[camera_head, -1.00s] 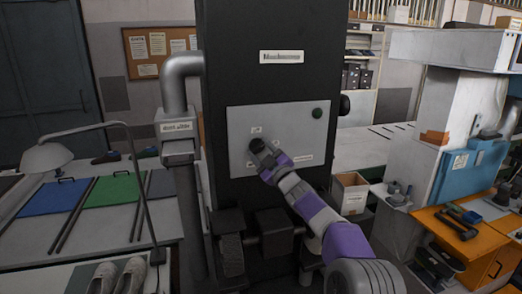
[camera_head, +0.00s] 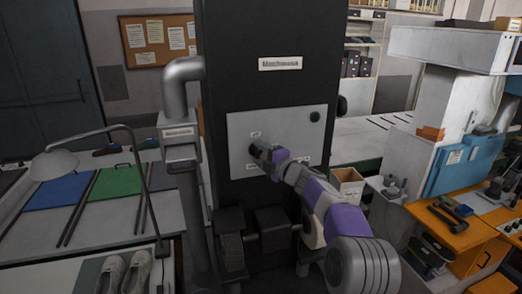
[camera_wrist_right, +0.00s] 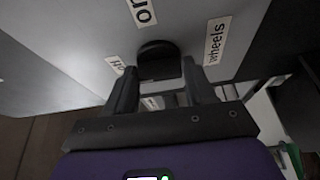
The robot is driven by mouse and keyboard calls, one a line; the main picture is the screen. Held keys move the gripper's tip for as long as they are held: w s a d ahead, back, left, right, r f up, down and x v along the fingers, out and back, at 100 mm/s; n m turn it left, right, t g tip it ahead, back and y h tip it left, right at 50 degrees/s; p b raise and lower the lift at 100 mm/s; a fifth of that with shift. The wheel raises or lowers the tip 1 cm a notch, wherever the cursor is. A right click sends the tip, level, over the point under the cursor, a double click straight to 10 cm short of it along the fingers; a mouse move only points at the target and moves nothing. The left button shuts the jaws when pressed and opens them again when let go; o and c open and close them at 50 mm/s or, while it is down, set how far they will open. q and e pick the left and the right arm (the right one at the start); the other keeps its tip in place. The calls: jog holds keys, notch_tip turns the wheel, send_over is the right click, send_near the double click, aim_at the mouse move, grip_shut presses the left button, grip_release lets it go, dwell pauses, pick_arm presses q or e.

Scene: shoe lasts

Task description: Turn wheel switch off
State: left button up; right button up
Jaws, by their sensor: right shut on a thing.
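The wheel switch is a dark round knob (camera_wrist_right: 159,62) on a light grey panel (camera_head: 290,125) of the black machine. In the head view, the right gripper (camera_head: 263,152) reaches the panel and covers most of the knob. My left gripper is not in view.
A grey pipe (camera_head: 183,90) runs along the machine's left side. A desk lamp (camera_head: 55,163) and shoes (camera_head: 123,273) are at left. An orange workbench (camera_head: 455,228) stands at right.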

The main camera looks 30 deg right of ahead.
jog(key=shift+r+n, duration=0.2)
jog(key=shift+n, duration=0.2)
jog(key=o, duration=0.7)
jog(key=shift+o, duration=1.4)
jog(key=shift+w+f, duration=0.15)
jog(key=s+d+b, duration=0.1)
jog(key=s, duration=0.6)
jog(key=shift+s+d+b, duration=0.15)
jog(key=shift+s+b, duration=0.15)
jog(key=shift+b, duration=0.1)
